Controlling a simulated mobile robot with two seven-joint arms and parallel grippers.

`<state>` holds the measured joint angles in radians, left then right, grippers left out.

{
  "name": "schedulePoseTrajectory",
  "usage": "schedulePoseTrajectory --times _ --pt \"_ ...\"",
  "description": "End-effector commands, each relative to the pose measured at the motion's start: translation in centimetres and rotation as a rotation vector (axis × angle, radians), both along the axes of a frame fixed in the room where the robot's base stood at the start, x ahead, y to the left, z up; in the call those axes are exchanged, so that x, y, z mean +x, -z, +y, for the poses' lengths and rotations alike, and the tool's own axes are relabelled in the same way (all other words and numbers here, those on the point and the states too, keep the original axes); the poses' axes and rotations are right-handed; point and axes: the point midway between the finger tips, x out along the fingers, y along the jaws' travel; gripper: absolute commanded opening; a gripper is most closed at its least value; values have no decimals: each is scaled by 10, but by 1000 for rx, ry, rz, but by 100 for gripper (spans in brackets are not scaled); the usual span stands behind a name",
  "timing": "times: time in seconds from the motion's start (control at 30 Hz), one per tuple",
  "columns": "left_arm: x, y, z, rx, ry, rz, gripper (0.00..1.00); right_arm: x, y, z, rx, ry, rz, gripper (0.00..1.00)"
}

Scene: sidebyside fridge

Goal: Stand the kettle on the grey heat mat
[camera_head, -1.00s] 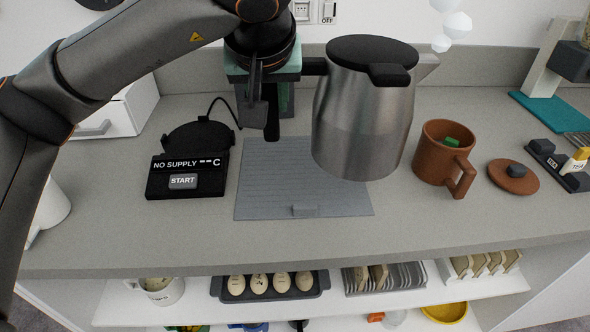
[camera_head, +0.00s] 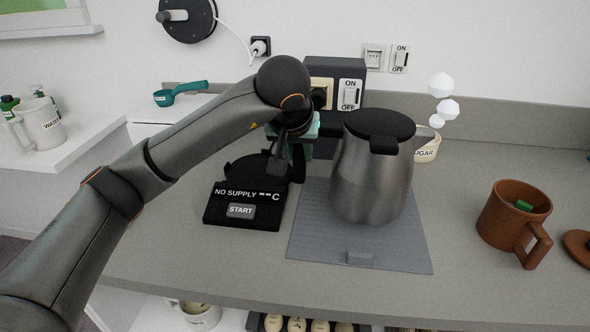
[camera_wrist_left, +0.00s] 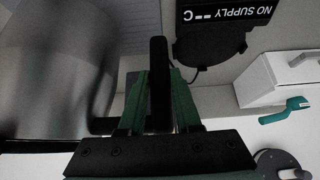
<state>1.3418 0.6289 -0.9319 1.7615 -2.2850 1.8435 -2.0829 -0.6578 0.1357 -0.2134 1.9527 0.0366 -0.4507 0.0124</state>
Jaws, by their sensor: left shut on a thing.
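The steel kettle (camera_head: 370,178) with a black lid is upright over the grey heat mat (camera_head: 318,240) in the head view. Its base overlaps the mat in the picture, but I cannot tell whether it touches. My left gripper (camera_head: 296,150) is shut on the kettle's handle, left of the body. In the left wrist view, the green fingers (camera_wrist_left: 158,108) close around the dark handle, and the blurred kettle body (camera_wrist_left: 55,70) fills the left side. The mat's front part and left strip are bare. My right gripper is not in view.
The black heating base (camera_head: 243,212), reading NO SUPPLY, stands left of the mat. A brown mug (camera_head: 512,218) stands to the right. A sugar pot (camera_head: 428,147) and a switched socket box (camera_head: 336,75) are behind. Counter between mat and mug is clear.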

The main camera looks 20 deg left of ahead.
Motion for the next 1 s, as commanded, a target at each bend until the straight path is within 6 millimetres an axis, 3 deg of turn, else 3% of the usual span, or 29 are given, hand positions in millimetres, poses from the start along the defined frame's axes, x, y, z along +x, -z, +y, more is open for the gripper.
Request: schedulePoseTrajectory --times 0.27,0.5,0.93,0.97,1.0 --pt "10 14 11 -7 -2 -9 0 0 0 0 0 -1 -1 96" --pt "12 44 12 -7 1 -9 0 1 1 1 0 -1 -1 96" --pt "12 50 12 -6 0 -11 0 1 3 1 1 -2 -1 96" --pt "11 54 13 -1 1 -1 33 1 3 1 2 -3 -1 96" --pt "11 53 13 -1 1 -1 38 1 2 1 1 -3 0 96"
